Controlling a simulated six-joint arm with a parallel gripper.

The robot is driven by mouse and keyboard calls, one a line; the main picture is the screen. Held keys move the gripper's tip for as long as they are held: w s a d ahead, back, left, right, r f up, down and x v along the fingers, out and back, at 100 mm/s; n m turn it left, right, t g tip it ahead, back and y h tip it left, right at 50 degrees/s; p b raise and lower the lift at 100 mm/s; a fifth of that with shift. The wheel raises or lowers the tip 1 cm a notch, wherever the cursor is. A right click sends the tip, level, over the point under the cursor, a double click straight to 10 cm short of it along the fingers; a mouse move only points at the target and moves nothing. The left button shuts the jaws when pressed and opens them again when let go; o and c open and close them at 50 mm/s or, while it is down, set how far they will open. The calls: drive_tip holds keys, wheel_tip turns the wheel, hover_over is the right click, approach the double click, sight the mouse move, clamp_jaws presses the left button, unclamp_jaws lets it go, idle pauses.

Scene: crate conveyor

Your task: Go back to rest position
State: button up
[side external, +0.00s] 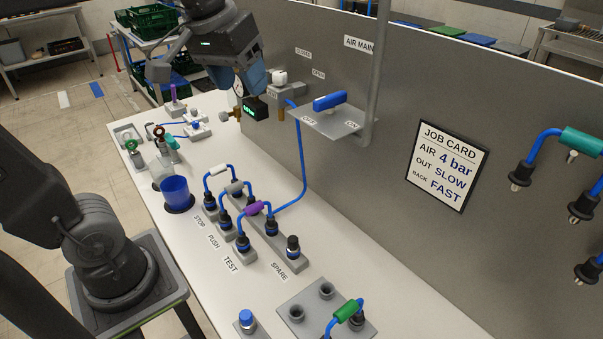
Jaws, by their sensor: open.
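My gripper (252,82) hangs from my arm at the top of the side external view, in front of the grey panel (370,110). It is open, and its fingers are partly hidden, so I cannot see clearly between them. It is beside a white-topped fitting (279,78) and above a black digital gauge (256,108) with a green display. From this angle I cannot tell whether it touches either one.
A blue-handled valve (330,101) sits on a grey plate right of the gripper. Below are a blue cup (175,192), hose plugs in sockets and a spare socket (292,245). A job card (447,166) hangs on the panel. The white bench front is partly clear.

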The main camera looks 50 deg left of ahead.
drive_tip(key=s+d+f+m+t, duration=0.1)
drive_tip(key=s+d+f+m, duration=0.1)
drive_tip(key=s+f+m, duration=0.2)
drive_tip(key=s+f, duration=0.3)
drive_tip(key=f, duration=0.3)
drive_tip(key=shift+s+t, duration=0.25)
drive_tip(key=shift+t, duration=0.15)
drive_tip(key=shift+d+f, duration=0.1)
